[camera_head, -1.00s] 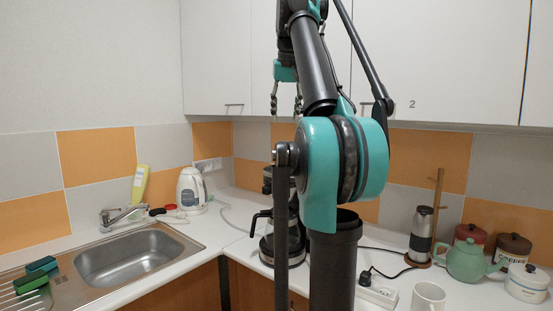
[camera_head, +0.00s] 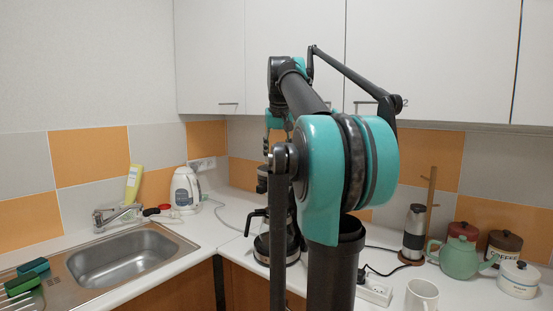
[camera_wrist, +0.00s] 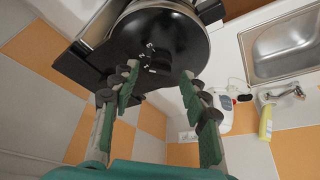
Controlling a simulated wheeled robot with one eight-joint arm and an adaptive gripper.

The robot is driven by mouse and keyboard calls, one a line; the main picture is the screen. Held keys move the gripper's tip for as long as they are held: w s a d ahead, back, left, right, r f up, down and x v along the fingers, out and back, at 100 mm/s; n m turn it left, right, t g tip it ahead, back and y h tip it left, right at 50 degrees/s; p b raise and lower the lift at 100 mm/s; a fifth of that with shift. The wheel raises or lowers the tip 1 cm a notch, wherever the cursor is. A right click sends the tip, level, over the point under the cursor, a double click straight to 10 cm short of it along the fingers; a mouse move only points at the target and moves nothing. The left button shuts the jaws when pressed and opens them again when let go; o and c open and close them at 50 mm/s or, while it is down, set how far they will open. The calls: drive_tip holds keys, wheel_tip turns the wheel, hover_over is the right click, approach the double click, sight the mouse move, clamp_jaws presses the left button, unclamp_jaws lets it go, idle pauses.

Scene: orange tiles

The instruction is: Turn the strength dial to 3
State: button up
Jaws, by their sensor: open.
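The black coffee maker (camera_head: 262,222) with its glass carafe stands on the counter, partly hidden behind my arm. In the wrist view its round black top (camera_wrist: 172,30) lies close beyond my fingers. Small white marks (camera_wrist: 151,58) show on its dark face between the fingertips. I cannot tell the strength dial's knob or setting there. My gripper (camera_wrist: 160,72) is open and empty, its two fingers spread on either side of those marks. In the head view my gripper (camera_head: 277,140) is above the coffee maker, partly hidden by my arm. Contact cannot be made out.
A white kettle (camera_head: 186,190) and a sink (camera_head: 125,255) are to the left. A grinder (camera_head: 414,232), a green teapot (camera_head: 461,259), canisters (camera_head: 504,246), a white mug (camera_head: 422,295) and a power strip (camera_head: 374,291) are to the right. Wall cabinets (camera_head: 425,65) hang above.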

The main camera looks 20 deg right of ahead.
sight(276, 163)
drive_tip(key=shift+x, duration=1.05)
clamp_jaws()
